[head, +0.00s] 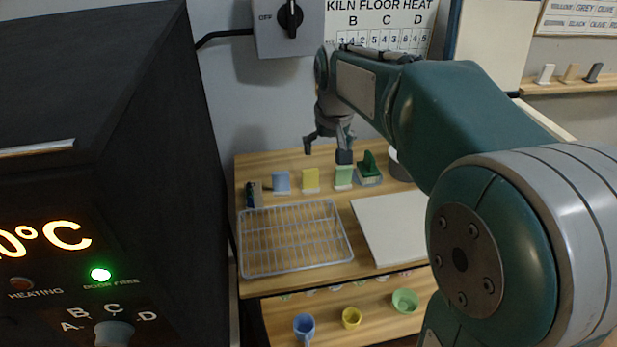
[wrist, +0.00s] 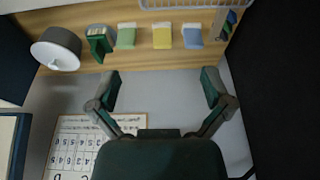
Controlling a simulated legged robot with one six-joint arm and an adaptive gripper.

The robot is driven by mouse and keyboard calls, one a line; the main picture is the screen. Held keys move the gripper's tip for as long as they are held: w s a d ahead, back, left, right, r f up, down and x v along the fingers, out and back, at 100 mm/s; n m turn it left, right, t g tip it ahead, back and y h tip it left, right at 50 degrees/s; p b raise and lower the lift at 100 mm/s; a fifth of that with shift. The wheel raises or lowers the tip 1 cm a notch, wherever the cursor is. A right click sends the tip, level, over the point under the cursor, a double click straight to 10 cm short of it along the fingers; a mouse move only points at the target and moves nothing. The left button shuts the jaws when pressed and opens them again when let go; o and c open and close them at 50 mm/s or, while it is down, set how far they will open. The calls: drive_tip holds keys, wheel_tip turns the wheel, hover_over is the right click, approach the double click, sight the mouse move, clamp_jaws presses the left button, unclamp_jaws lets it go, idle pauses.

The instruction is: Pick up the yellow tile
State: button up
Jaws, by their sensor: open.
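The yellow tile (head: 311,177) stands upright near the back of the wooden table, with a pale lower edge. It is between a blue tile (head: 281,181) and a pale green tile (head: 343,174). In the wrist view the yellow tile (wrist: 162,34) is beyond the fingertips, near the top, between the same two neighbours. My gripper (head: 327,151) is open and empty, above and near the back of the tile row, apart from the yellow tile. Both fingers spread wide in the wrist view (wrist: 161,82).
A wire rack (head: 295,240) and a pale board (head: 390,228) lie in front of the tiles. A dark green item (head: 369,162) and a grey round container (wrist: 56,48) stand beside the row. A black kiln (head: 110,130) fills the left. Cups, including a blue one (head: 304,325), sit lower.

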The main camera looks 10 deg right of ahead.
drive_tip(key=w+f+g, duration=0.1)
drive_tip(key=w+f, duration=0.5)
drive_tip(key=w, duration=0.4)
hover_over(310, 186)
drive_tip(key=shift+g, duration=0.4)
wheel_tip(310, 186, down, 7)
drive_tip(key=shift+w+f, duration=0.1)
drive_tip(key=f, duration=0.5)
drive_tip(key=shift+w+d+f, duration=0.15)
drive_tip(key=shift+w+d, duration=0.15)
drive_tip(key=shift+w, duration=0.05)
drive_tip(key=shift+w+a+f, duration=0.1)
drive_tip(key=shift+a+f, duration=0.05)
drive_tip(key=shift+f, duration=1.2)
drive_tip(key=shift+a+f, duration=0.1)
drive_tip(key=shift+f, duration=1.25)
drive_tip(key=c, duration=0.9)
drive_tip(key=shift+c, duration=0.8)
